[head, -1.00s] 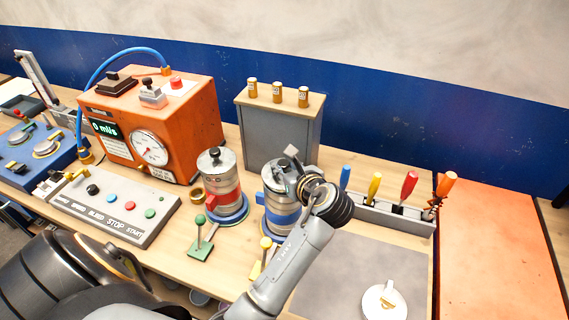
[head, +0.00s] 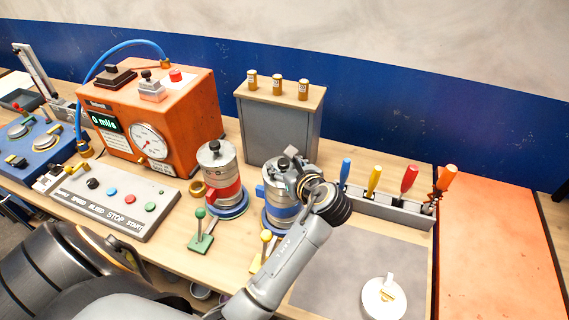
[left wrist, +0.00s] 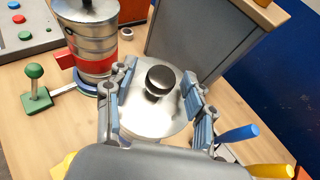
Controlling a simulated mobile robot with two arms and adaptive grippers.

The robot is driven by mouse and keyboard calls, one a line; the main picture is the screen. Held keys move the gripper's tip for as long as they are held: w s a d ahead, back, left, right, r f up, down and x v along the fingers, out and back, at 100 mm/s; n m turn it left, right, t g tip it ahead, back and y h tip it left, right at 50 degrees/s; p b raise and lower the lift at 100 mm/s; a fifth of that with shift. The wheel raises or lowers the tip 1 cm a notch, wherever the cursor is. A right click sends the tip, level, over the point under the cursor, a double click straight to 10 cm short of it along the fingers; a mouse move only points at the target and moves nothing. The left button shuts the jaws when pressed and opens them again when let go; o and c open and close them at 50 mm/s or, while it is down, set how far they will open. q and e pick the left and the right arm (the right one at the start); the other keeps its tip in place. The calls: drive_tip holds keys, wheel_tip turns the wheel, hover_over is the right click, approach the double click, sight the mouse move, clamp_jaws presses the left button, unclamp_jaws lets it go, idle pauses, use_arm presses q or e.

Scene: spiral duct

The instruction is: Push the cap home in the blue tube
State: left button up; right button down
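The blue tube (head: 277,213), a silver cylinder with a blue band, stands on the bench beneath my left gripper (head: 290,166). In the left wrist view its cap (left wrist: 150,118) is a round metal disc with a black knob (left wrist: 160,80). My left gripper (left wrist: 162,80) is open, with one finger on each side of the cap and the knob free between them. I cannot tell whether the fingers touch the cap's rim. The gripper hides the seam between cap and tube. My right gripper is not in view.
A red-banded tube (head: 225,186) stands just left, with a green lever (head: 201,230) before it. A yellow lever (head: 264,240) is near the blue tube. A grey cabinet (head: 280,130) stands behind. A screwdriver rack (head: 390,208) is at right; the grey mat (head: 335,270) is mostly clear.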

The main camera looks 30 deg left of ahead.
sight(285, 163)
use_arm(q)
drive_tip(key=shift+r, duration=0.15)
wheel_tip(285, 163, up, 10)
drive_tip(key=shift+f, duration=0.15)
idle(0.3)
idle(0.8)
